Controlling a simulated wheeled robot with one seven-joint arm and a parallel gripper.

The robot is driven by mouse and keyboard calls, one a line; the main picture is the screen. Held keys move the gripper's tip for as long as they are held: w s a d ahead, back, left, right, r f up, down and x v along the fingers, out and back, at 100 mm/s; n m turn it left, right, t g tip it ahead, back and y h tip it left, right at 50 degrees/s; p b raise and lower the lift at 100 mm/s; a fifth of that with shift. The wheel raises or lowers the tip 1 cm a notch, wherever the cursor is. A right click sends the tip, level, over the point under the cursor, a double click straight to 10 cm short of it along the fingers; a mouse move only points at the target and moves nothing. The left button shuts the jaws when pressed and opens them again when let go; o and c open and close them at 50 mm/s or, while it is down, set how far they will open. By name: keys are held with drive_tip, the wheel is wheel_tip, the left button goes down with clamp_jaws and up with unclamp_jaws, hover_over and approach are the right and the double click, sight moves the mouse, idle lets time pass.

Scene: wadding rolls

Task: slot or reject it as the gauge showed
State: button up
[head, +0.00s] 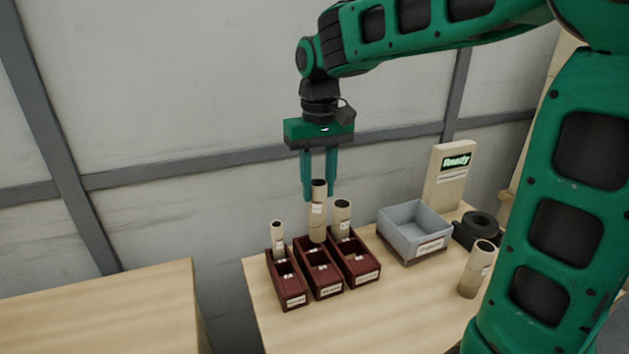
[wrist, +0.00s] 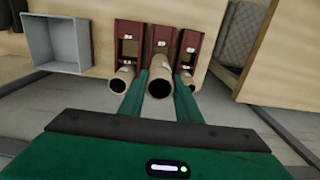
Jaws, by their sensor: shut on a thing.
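My gripper (head: 319,198) is shut on a beige cardboard roll (head: 317,222), also seen end-on between the fingers in the wrist view (wrist: 160,85). The held roll is upright, with its lower end at the back of the middle dark red bin (head: 326,283); I cannot tell whether it rests there. A thinner roll (head: 278,238) stands in the left red bin (head: 293,292). Another roll (head: 342,216) stands in the right red bin (head: 365,272). The display stand (head: 450,175) reads "Ready" in green. A grey open box (head: 416,236) stands right of the red bins.
Another beige roll (head: 474,275) stands on the table near my arm. A black ring-shaped object (head: 478,228) lies behind it. Bare tabletop (head: 370,325) lies in front of the bins. A separate wooden surface (head: 100,310) is at the left, across a gap.

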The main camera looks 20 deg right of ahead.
sight(318, 226)
drive_tip(key=shift+f, duration=5.45)
drive_tip(key=o, duration=0.9)
